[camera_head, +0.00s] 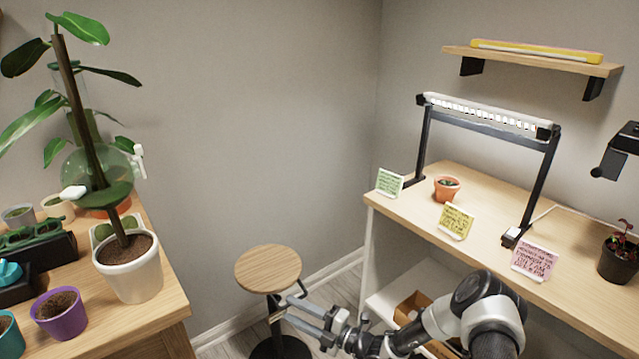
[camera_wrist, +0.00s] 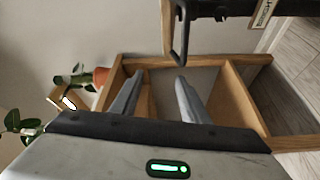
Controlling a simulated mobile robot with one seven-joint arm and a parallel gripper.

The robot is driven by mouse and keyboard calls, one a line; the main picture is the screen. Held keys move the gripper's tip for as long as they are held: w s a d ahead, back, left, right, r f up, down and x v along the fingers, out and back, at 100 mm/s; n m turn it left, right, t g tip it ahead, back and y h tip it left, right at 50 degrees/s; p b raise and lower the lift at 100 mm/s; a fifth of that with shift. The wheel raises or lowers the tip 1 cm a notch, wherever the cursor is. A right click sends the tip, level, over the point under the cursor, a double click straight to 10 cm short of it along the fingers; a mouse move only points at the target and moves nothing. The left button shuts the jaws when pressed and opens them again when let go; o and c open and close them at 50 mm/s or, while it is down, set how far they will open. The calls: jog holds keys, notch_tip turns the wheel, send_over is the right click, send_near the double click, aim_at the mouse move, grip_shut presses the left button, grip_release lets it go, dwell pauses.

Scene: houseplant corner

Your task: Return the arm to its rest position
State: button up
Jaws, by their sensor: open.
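My gripper (camera_head: 289,312) is at the lower middle of the head view, in front of the wooden-topped stool (camera_head: 268,268). Its two fingers are apart with nothing between them. My arm reaches in from the lower right, low in front of the desk. In the wrist view my gripper (camera_wrist: 158,98) shows two grey fingers spread, with wooden furniture behind them.
A wooden desk (camera_head: 400,203) at right holds a small orange pot (camera_head: 446,188), note cards, a lamp frame (camera_head: 487,125) and a dark pot (camera_head: 618,262). A left table carries a white pot (camera_head: 130,275) and a purple pot (camera_head: 60,312). An open box (camera_head: 411,306) sits under the desk.

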jog(key=s+d+r+n+g+h, duration=0.1)
jog(key=s+r+n+g+h, duration=0.35)
jog(key=r+n, duration=0.7)
jog(key=s+d+r+n+g+h, duration=0.1)
jog(key=s+r+n+g, duration=0.55)
jog(key=r+n, duration=0.5)
jog(key=s+d+r+n+t+h, duration=0.8)
jog(key=s+d+r+n+h, duration=0.3)
jog(key=s+d+r+n, duration=0.75)
notch_tip(320, 180, up, 26)
jog(key=s+n+p, duration=0.1)
jog(key=n+p, duration=0.1)
jog(key=p, duration=2.6)
jog(key=shift+n, duration=0.35)
jog(key=shift+s, duration=0.1)
